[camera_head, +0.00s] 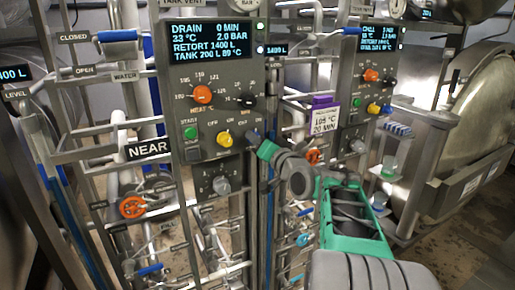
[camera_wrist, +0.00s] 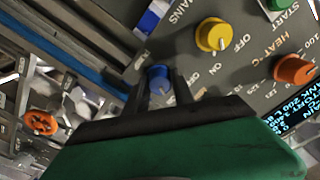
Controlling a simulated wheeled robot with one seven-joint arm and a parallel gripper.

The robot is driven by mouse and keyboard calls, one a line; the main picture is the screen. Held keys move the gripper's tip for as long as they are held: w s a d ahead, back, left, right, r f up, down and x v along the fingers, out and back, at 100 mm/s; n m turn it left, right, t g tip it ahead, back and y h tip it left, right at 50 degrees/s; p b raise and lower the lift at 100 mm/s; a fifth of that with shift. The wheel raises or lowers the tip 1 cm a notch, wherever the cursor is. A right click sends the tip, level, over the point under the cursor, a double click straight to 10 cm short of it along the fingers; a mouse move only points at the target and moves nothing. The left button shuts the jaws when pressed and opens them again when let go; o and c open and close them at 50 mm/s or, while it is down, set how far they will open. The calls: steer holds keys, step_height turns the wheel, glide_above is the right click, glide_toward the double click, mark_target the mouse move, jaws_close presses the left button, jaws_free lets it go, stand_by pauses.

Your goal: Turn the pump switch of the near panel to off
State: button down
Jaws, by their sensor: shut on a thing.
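The near panel (camera_head: 213,100) stands left of centre in the head view, with the NEAR sign (camera_head: 149,150) at its lower left. My gripper (camera_head: 262,145) is at the panel's lower right corner. In the wrist view my gripper (camera_wrist: 160,82) has one finger on each side of a blue knob (camera_wrist: 158,73) and is shut on it. A yellow knob (camera_head: 224,139) with OFF and ON marks sits left of my gripper; it also shows in the wrist view (camera_wrist: 212,35). I cannot read which knob is labelled pump. My gripper mostly hides the blue knob in the head view.
Also on the near panel are an orange heat knob (camera_head: 202,94), a black knob (camera_head: 246,101) and a green start button (camera_head: 191,133). Pipes and valve handles (camera_head: 132,207) crowd around it. A similar far panel (camera_head: 370,75) and a large steel vessel (camera_head: 470,110) are to the right.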

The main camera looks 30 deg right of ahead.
steer(key=f+n+b, duration=0.1)
steer(key=n+b, duration=0.1)
steer(key=b, duration=0.3)
steer(key=n+b, duration=0.4)
steer(key=b, duration=0.3)
steer(key=n+b, duration=0.2)
steer(key=b, duration=0.1)
steer(key=shift+r, duration=0.15)
steer(key=shift+r+n+b, duration=0.25)
steer(key=shift+n+b, duration=0.95)
steer(key=shift+b, duration=0.05)
steer(key=shift+r, duration=0.1)
steer(key=c, duration=1.1)
jaws_free()
steer(key=shift+a, duration=0.1)
steer(key=shift+o, duration=0.2)
steer(key=s+b, duration=0.1)
steer(key=s, duration=0.6)
steer(key=shift+s, duration=0.4)
